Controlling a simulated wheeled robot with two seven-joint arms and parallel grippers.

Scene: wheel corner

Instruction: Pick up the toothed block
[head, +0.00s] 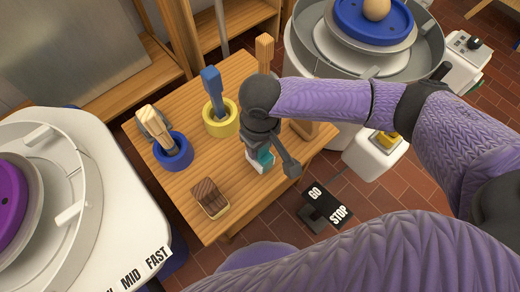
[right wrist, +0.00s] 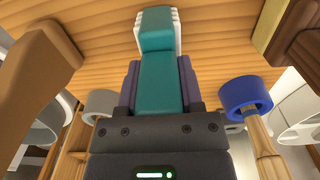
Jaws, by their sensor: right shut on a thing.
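The toothed block is teal with a white toothed edge. In the head view the block (head: 262,163) shows partly below my right gripper (head: 260,148), near the front right part of the wooden table. In the right wrist view the block (right wrist: 161,80) sits between the two fingers of my right gripper (right wrist: 158,77), which is shut on it. Its white teeth show at its far end. I cannot tell whether the block touches the table. My left gripper is not in view.
A brown-topped block (head: 210,197) lies at the table's (head: 190,220) front. Blue (head: 172,160) and yellow (head: 221,128) rings hold upright tools. Potter's wheels stand left (head: 60,200) and at the back right (head: 365,60). A GO/STOP pedal (head: 325,205) is on the floor.

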